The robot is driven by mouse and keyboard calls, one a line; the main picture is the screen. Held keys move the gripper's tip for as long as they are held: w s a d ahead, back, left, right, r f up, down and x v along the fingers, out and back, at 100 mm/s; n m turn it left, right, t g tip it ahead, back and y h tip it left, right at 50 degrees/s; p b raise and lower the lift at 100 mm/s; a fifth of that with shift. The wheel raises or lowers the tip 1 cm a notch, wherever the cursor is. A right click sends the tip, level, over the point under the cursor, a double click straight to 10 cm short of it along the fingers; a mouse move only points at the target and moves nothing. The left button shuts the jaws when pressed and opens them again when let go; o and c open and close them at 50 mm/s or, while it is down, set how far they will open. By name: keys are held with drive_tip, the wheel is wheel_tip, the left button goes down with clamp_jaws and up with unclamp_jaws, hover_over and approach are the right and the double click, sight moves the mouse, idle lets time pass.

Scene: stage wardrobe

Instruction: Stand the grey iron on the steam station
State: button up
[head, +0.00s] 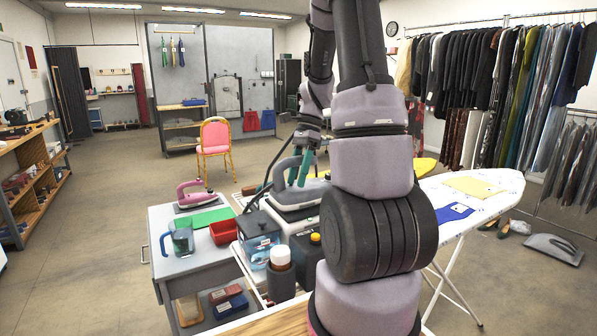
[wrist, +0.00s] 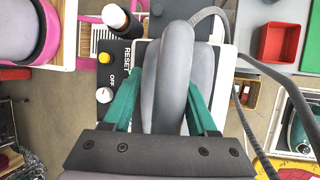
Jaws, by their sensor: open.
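The grey iron (head: 297,197) rests on the steam station (head: 303,232), with its handle up and its cable curving off behind it. In the wrist view the iron's grey handle (wrist: 165,75) lies between my teal fingers, above the station's panel (wrist: 112,70) marked RESET and OFF. My gripper (head: 302,168) is open around the handle, one finger on each side; it also shows in the wrist view (wrist: 164,92). I cannot tell whether either finger touches the handle. My arm hides part of the station and the iron's right side in the head view.
Left of the station stand a water tank (head: 258,238) and a bottle (head: 280,272). A grey trolley holds a pink iron (head: 190,196), a blue jug (head: 180,240) and a red tray (head: 223,232). The ironing board (head: 495,186) is at right. Open floor lies beyond.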

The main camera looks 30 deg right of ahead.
drive_tip(key=v, duration=1.1)
drive_tip(key=shift+w+r, duration=0.1)
drive_tip(key=shift+r, duration=0.3)
drive_tip(key=shift+a+r, duration=0.1)
drive_tip(key=shift+r, duration=0.25)
drive_tip(key=s+a+r+n+t+h, duration=0.1)
drive_tip(key=s+a+r+n+t, duration=0.3)
drive_tip(key=s+a+n, duration=0.3)
drive_tip(key=s+a+r+n+t+h, duration=0.1)
drive_tip(key=s+a+r+n+t, duration=0.3)
drive_tip(key=s+a+n, duration=0.3)
drive_tip(key=shift+s+a+t+h, duration=0.3)
drive_tip(key=shift+a+t, duration=0.4)
drive_tip(key=shift+t, duration=0.1)
drive_tip(key=shift+r, duration=0.1)
